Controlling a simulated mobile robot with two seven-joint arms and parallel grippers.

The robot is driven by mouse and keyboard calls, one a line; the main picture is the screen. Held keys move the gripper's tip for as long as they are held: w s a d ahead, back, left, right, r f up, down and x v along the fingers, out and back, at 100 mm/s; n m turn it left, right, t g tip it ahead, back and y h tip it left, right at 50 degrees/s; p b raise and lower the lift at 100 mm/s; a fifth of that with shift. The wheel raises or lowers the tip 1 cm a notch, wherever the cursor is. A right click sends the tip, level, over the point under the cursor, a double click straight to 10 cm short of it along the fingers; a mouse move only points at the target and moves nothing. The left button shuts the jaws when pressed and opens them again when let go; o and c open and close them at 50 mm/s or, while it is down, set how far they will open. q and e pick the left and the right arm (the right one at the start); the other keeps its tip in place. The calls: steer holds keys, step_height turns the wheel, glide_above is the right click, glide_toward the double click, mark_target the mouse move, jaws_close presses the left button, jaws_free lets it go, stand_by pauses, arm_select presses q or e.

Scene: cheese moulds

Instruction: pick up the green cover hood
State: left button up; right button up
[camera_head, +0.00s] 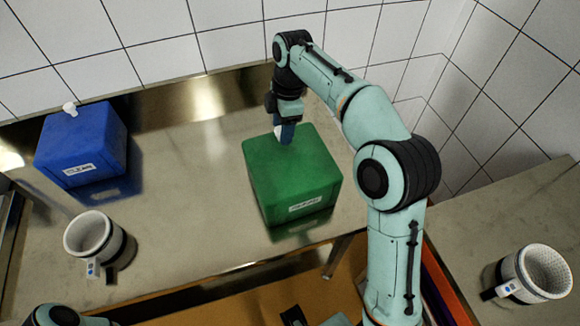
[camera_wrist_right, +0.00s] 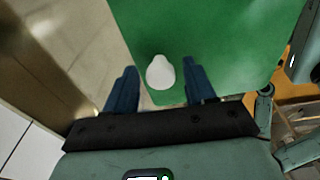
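The green cover hood (camera_head: 290,178) is a box-shaped cover with a white label on its front, standing on the steel table. Its white knob (camera_wrist_right: 160,73) is on top; in the head view it is partly hidden by my right gripper (camera_head: 285,137). In the right wrist view my right gripper (camera_wrist_right: 161,82) is open, with one blue finger on each side of the knob and a gap on both sides. The hood's green top (camera_wrist_right: 220,40) fills much of that view. My left gripper does not show clearly; only part of my left arm is at the bottom left.
A blue cover hood (camera_head: 80,145) with a white knob stands at the left. A white perforated mould (camera_head: 92,237) stands in front of it, and another mould (camera_head: 540,272) is on the right counter. A tiled wall is close behind. The table between the hoods is clear.

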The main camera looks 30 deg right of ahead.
jaws_close()
